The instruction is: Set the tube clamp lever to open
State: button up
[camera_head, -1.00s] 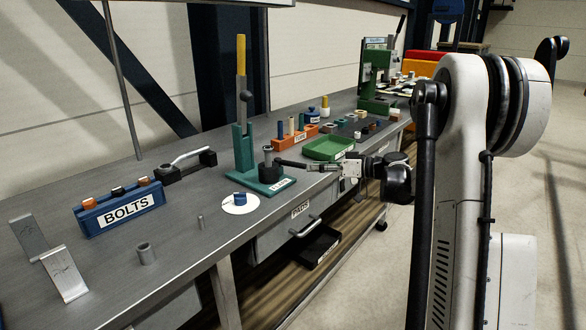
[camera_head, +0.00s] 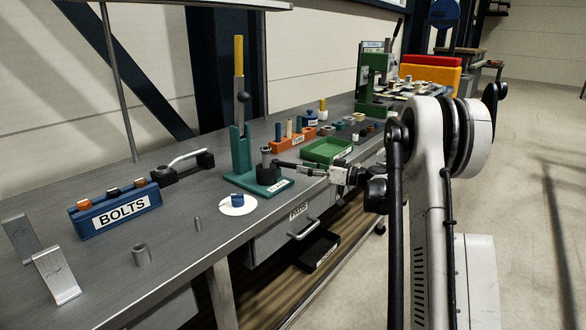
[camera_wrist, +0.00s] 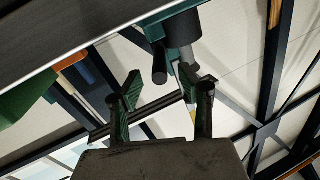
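The teal fixture (camera_head: 240,160) stands on the workbench, with a label on its base front that is too small to read surely. An upright lever (camera_head: 239,62) with a yellow grip rises from it, and a black ball knob sits lower down. A dark cup with a grey tube (camera_head: 266,165) stands on the base. A dark cylinder (camera_wrist: 160,66) and teal parts lie just beyond the fingertips.
A blue BOLTS rack (camera_head: 117,211), a black toggle clamp with silver handle (camera_head: 184,165) and a white disc with a blue piece (camera_head: 238,205) are left of or before the fixture. A green tray (camera_head: 327,151) and orange rack (camera_head: 287,141) stand to the right.

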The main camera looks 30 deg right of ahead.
aim_at(279, 163)
jog(key=shift+x, duration=2.45)
grip_shut()
